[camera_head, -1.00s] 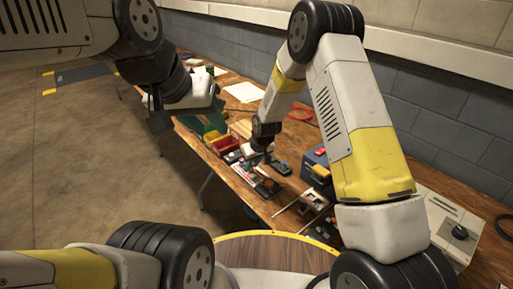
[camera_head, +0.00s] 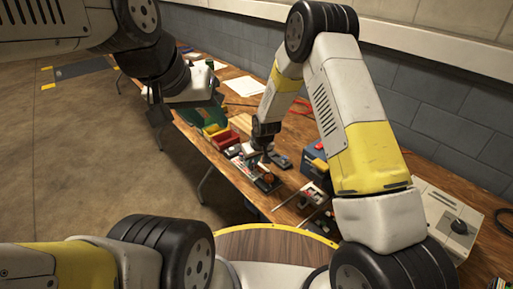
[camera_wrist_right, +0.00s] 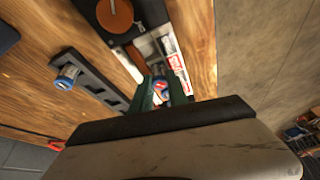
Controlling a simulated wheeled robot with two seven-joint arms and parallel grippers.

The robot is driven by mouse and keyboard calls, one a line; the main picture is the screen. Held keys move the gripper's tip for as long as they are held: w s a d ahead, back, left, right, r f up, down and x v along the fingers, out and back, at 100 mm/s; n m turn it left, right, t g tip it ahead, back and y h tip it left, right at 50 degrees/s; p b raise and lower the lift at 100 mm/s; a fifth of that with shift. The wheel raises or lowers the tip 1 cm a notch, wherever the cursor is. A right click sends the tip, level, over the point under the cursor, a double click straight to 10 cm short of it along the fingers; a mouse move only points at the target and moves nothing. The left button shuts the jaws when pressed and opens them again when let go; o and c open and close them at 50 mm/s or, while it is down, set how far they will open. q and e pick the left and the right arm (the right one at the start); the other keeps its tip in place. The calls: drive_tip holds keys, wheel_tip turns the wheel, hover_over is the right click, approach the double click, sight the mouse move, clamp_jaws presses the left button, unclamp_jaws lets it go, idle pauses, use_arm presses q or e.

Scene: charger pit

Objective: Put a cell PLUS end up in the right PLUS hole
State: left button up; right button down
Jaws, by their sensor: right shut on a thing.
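My right gripper (camera_wrist_right: 165,97) is shut on a cell (camera_wrist_right: 160,87) with blue and red showing at its end, in the right wrist view. Its fingers cover most of the cell, and I cannot tell which end is up. The gripper is over the near part of a dark charger (camera_wrist_right: 145,18) with an orange disc and a white, red-printed strip; the holes are hidden. In the head view the right gripper (camera_head: 262,152) is small, beside the charger (camera_head: 268,184). My left gripper (camera_head: 158,115) hangs beside the table's left edge; its jaw opening is unclear.
A dark slotted rack (camera_wrist_right: 95,88) holds another blue cell (camera_wrist_right: 68,77) left of the gripper. Floor lies left of the table.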

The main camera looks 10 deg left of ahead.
drive_tip(key=shift+f, duration=0.25)
idle(0.4)
drive_tip(key=c, duration=1.2)
unclamp_jaws()
drive_tip(key=shift+r, duration=0.1)
drive_tip(key=shift+r, duration=3.4)
